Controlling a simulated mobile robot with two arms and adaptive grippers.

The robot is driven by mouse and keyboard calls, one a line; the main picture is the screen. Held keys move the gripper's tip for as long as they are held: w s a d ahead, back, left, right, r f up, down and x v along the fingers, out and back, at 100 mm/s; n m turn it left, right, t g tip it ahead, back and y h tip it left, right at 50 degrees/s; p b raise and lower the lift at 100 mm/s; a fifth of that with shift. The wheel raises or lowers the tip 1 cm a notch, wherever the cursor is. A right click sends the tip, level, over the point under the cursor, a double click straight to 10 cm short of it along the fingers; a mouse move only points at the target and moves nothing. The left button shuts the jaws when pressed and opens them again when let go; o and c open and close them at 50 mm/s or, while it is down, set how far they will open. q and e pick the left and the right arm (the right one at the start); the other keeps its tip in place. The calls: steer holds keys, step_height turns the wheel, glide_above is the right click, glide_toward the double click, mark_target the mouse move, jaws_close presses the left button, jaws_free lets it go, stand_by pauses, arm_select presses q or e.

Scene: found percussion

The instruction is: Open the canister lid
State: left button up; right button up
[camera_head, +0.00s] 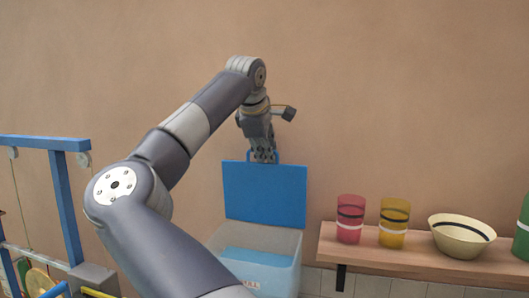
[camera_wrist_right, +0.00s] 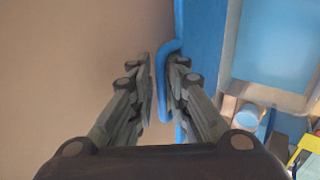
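The canister (camera_head: 284,242) is a pale translucent box at the lower middle of the head view. Its flat blue lid (camera_head: 264,195) stands raised, nearly upright, at the back of the box, and the box's top is uncovered. A blue loop handle (camera_wrist_right: 162,92) is on the lid's edge. My right gripper (camera_head: 264,157) is at the lid's top edge, pointing down. In the right wrist view, its fingers (camera_wrist_right: 161,82) are close together with the handle between them. My left gripper is not in view.
A wooden shelf (camera_head: 400,257) at right holds a red cup (camera_head: 350,219), a yellow cup (camera_head: 394,223), a cream bowl (camera_head: 462,235) and a green container (camera_head: 522,230). A blue frame (camera_head: 62,195) stands at left. A plain wall is behind, with clear space above the shelf.

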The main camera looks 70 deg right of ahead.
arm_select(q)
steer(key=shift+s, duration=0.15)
arm_select(e)
steer(key=shift+s+f, duration=0.15)
steer(key=v, duration=1.2)
stand_by(0.4)
